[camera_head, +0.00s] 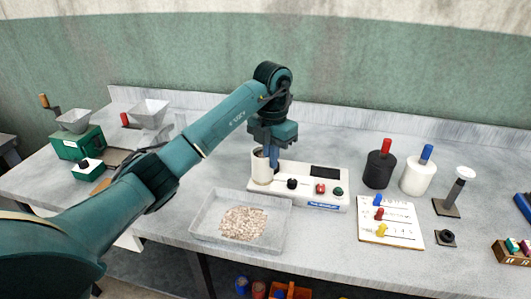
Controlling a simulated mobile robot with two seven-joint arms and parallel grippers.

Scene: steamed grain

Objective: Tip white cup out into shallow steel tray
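The white cup (260,170) stands upright at the left end of the white bench device, behind the tray. A little brownish colour shows at its mouth, but I cannot make out its contents. The shallow steel tray (203,222) lies on the table in front of the cup. A heap of pale grain (243,223) lies inside it. My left gripper (274,160) points down at the cup's right side, its fingers at the rim. The fingers overlap the cup in view, so I cannot tell whether they are closed on it. My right gripper is not in view.
The white device (318,202) with knobs stands right of the cup. Beyond it are a black bottle (378,171), a white bottle (418,176), a pinned board (391,236) and a stamp-like stand (456,194).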

